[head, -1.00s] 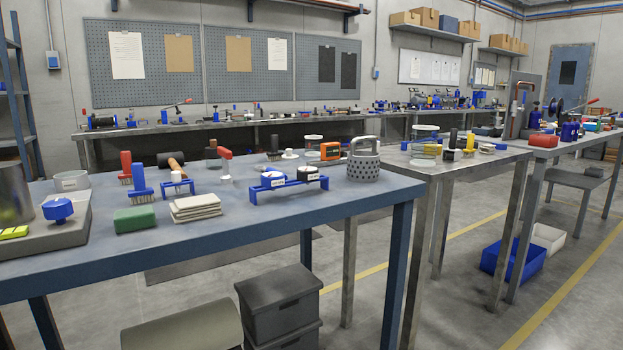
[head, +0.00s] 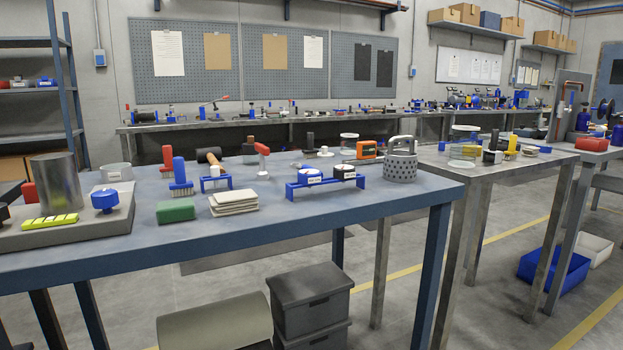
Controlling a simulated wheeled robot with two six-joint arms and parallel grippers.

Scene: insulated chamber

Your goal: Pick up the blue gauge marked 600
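A blue round-topped object (head: 105,200) stands on a grey slab (head: 80,228) at the left of the near blue table. A blue rack (head: 325,187) on the same table holds a blue round piece (head: 309,176) and a black round piece (head: 345,172), each with a small pale label. The labels are too small to read, and I cannot make out a 600 on anything. Neither of my grippers is in view.
A metal cylinder (head: 55,182) and yellow strip (head: 50,221) share the slab. A green block (head: 175,211), stacked pale cloths (head: 233,203), brushes and a perforated metal basket (head: 401,166) stand on the near table (head: 290,222). Grey bins (head: 311,285) sit below it.

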